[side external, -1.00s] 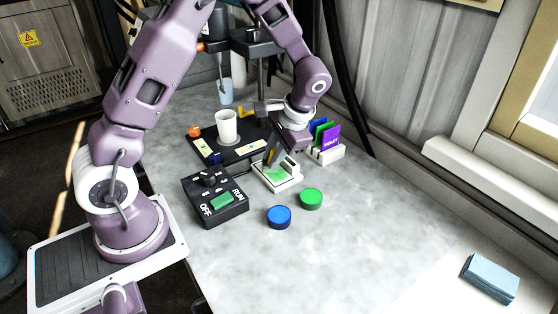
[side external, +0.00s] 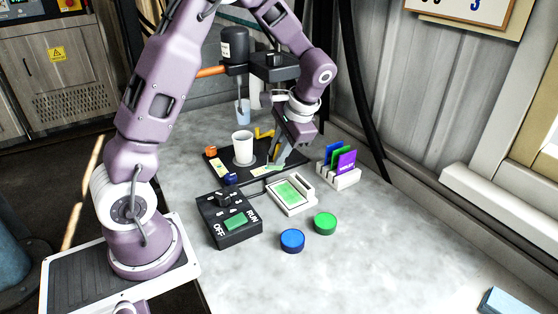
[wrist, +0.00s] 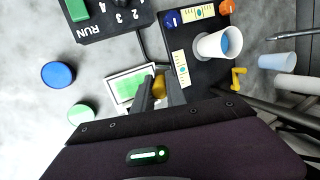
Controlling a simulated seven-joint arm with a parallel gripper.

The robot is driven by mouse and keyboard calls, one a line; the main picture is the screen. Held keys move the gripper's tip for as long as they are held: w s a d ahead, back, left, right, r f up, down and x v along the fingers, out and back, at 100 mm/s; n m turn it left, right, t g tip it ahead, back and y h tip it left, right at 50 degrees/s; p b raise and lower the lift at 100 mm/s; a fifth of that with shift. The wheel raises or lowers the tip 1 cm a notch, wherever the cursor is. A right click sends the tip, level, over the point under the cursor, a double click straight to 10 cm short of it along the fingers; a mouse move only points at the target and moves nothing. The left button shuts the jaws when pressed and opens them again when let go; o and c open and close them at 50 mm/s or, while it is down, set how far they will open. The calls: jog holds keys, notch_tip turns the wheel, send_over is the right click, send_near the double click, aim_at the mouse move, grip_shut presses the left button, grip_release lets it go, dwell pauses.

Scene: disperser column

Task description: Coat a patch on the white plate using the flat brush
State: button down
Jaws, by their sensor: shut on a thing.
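The white plate (side external: 305,207) lies on the grey bench and carries a green rectangle on its face; it also shows in the wrist view (wrist: 112,80). My gripper (side external: 274,158) is behind the plate in the side view, low over the near right part of the black base. In the wrist view my gripper (wrist: 160,92) is shut on the flat brush (wrist: 159,87); a yellow-orange part shows between the fingers. The bristles are hidden, so I cannot tell whether they touch anything.
A white cup (side external: 243,149) stands on the black base (side external: 212,156). A control box (side external: 229,222) is at front left. Blue (side external: 292,240) and green (side external: 325,223) discs lie in front. A card rack (side external: 341,178) stands right.

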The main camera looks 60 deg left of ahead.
jog(key=shift+r, duration=1.5)
